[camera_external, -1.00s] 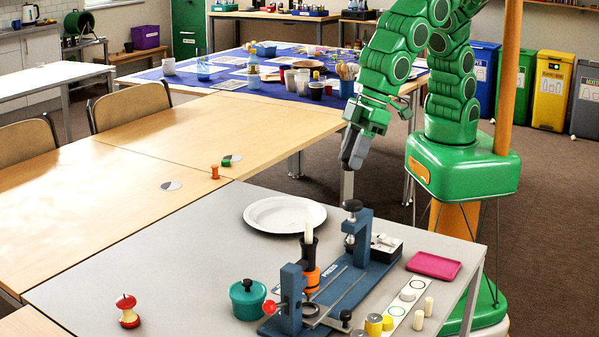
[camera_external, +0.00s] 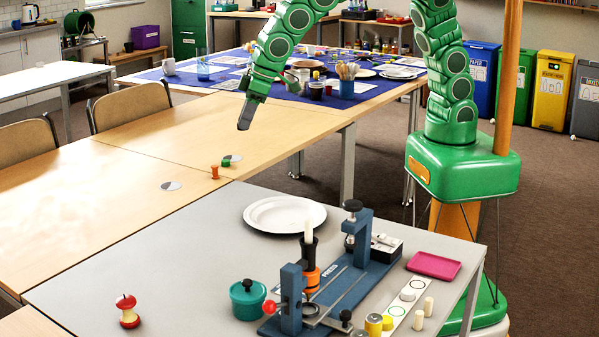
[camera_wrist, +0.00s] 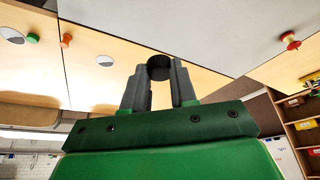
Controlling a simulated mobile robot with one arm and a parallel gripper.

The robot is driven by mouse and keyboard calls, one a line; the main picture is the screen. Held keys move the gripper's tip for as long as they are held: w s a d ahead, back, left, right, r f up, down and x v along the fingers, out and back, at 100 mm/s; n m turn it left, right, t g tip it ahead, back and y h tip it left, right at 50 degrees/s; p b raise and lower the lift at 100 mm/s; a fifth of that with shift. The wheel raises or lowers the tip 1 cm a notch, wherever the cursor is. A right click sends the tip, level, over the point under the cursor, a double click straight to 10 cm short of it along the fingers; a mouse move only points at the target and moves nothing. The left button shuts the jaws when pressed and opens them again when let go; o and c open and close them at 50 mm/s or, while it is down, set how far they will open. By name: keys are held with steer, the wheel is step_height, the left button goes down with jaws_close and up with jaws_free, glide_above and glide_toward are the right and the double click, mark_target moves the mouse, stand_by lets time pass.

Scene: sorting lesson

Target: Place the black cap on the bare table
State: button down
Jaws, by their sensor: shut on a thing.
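My gripper (camera_external: 244,122) hangs above the far part of the light wooden table (camera_external: 130,178), pointing down. In the wrist view my gripper (camera_wrist: 160,78) is shut on the black cap (camera_wrist: 158,65), a small dark round piece between the fingertips. In the external view the cap cannot be made out at the fingertips. The wooden table is bare over most of its top below and left of the gripper.
A green piece (camera_external: 226,163) and an orange piece (camera_external: 214,172) stand near two grey-white discs on the wooden table. The grey table in front holds a white plate (camera_external: 284,214), a blue press (camera_external: 345,278) and a teal pot (camera_external: 247,300).

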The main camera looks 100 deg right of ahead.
steer(key=w+d+m+h, duration=0.1)
steer(key=d+m, duration=0.3)
steer(key=d, duration=2.8)
glide_toward(187, 173)
steer(key=shift+w+d+f, duration=0.15)
steer(key=shift+w+f, duration=0.15)
steer(key=shift+w, duration=0.05)
steer(key=shift+w+d+f, duration=0.25)
steer(key=shift+w+f, duration=0.6)
steer(key=shift+f, duration=1.65)
steer(key=shift+f, duration=0.1)
